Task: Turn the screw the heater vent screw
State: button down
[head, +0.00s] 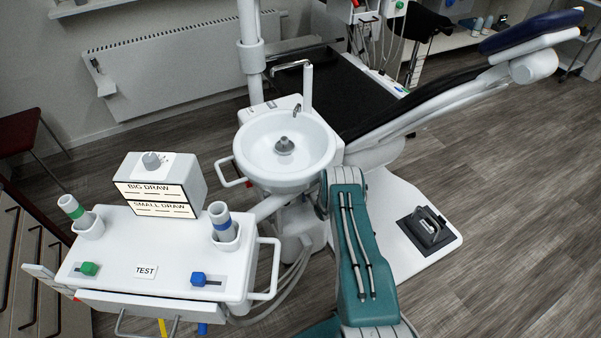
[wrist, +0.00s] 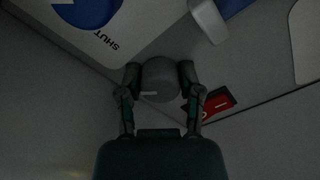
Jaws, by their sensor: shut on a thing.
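In the wrist view my gripper (wrist: 159,88) has its two fingers closed on the left and right sides of a round grey knob-like screw head (wrist: 160,72). A short pale mark shows on its face. It stands in front of a grey surface, and the view is dark. In the head view a white radiator heater (head: 190,70) is on the back wall, with a small white fitting (head: 99,76) at its left end. My gripper does not show there; only my teal arm does. I cannot tell from the head view where the held screw is.
The wrist view shows a pale panel (wrist: 92,48) marked SHUT with a blue disc, and a red switch (wrist: 214,106) close to the right finger. In the head view a dental unit (head: 165,255), a basin (head: 262,150) and a chair (head: 440,92) stand nearby.

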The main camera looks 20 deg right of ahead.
jog(key=n, duration=0.5)
jog(key=shift+a+f, duration=0.1)
jog(key=shift+a, duration=0.05)
jog(key=shift+n, duration=0.3)
dwell(0.3)
jog(key=shift+c, duration=1.3)
grip_release()
jog(key=shift+f, duration=0.1)
